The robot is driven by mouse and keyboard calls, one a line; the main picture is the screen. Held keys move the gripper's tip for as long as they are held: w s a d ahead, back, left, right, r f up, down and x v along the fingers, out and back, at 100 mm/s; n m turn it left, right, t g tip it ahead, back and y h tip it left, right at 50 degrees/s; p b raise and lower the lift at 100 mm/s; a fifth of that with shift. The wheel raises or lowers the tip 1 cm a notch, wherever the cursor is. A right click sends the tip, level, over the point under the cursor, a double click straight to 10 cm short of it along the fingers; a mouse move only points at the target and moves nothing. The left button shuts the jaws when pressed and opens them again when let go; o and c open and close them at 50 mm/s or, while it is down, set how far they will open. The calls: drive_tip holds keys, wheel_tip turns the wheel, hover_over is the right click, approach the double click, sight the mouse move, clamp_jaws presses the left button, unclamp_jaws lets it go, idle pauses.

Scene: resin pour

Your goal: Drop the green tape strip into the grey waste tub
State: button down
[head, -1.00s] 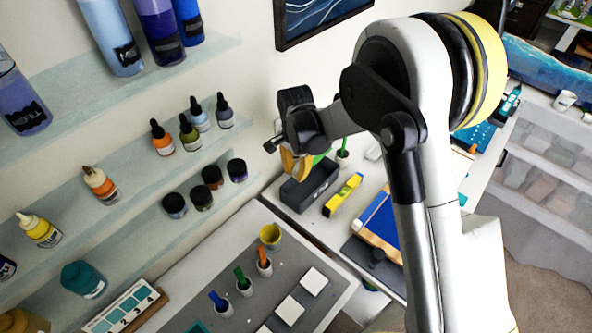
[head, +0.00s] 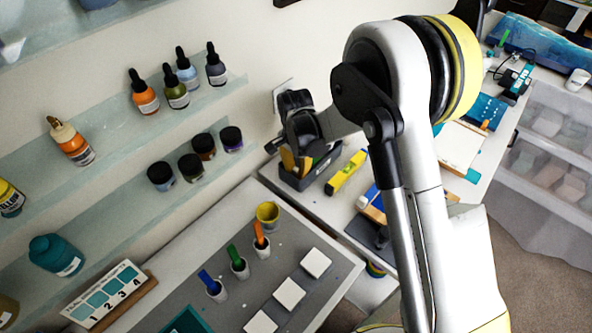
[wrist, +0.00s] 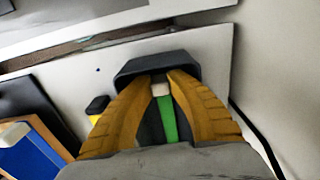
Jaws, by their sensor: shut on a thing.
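The green tape strip (wrist: 168,118) shows between my gripper's two orange fingers in the wrist view, with a small pale piece at its far end. My gripper (wrist: 160,84) is shut on the strip. The grey waste tub (wrist: 157,64) is a dark box just beyond the fingertips in that view; its near part is hidden by the fingers. In the head view the tub (head: 322,168) stands on the white bench near the wall. My fingers (head: 292,162) overlap its left side there, and the strip is not clear. I cannot tell the exact height above the tub.
A yellow level (head: 346,172) lies right of the tub. A grey mat (head: 245,262) with small cups, brushes and white tiles is in front. Wall shelves (head: 120,180) with bottles and jars are at the left. A blue board (wrist: 28,158) shows in the wrist view.

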drive_tip(key=c, duration=0.9)
unclamp_jaws()
drive_tip(key=shift+r+p, duration=0.75)
drive_tip(key=shift+r, duration=0.65)
drive_tip(key=shift+c, duration=0.2)
drive_tip(key=shift+o, duration=1.3)
drive_tip(key=shift+r+p, duration=0.35)
drive_tip(key=shift+r, duration=0.45)
drive_tip(key=shift+r+p, duration=1.05)
drive_tip(key=shift+r, duration=1.25)
